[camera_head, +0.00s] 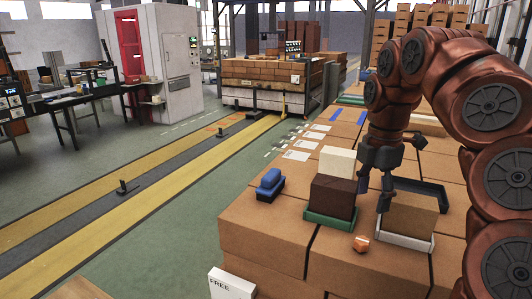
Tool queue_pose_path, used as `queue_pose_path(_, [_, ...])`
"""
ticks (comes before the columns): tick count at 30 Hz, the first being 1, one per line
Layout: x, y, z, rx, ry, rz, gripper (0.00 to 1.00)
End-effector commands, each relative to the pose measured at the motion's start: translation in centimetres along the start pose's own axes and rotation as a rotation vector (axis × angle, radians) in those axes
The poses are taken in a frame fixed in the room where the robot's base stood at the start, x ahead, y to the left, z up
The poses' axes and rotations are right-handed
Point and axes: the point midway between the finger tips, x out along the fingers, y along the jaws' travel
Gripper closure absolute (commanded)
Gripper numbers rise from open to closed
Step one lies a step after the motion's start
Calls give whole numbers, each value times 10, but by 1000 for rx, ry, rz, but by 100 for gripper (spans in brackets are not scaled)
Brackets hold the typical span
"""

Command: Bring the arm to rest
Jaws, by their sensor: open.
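My arm (455,85) reaches in from the right edge, bent over the cardboard boxes. My gripper (375,194) points down with its fingers apart and nothing visible between them. It hangs between a dark brown brick (333,196) in a green tray (330,220) and a tan brick (408,216) in a white tray (405,241). In this single view I cannot tell how far its fingertips are from either brick.
A cream block (337,160) stands behind the brown brick. A blue piece (270,178) sits at left, and a small orange piece (361,243) lies in front. A dark tray (434,193) is behind the tan brick. The box top (265,220) at front left is mostly clear.

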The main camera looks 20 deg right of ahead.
Motion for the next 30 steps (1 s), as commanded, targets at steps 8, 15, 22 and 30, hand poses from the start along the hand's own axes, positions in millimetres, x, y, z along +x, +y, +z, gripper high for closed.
queue_pose_path(8, [3,-6,-26,67,-15,10,37])
queue_pose_path(15, [19,-28,-74,238,-32,13,37])
queue_pose_path(22, [45,-60,-114,442,-43,1,37])
queue_pose_path(30, [85,-105,-148,734,-56,-30,37])
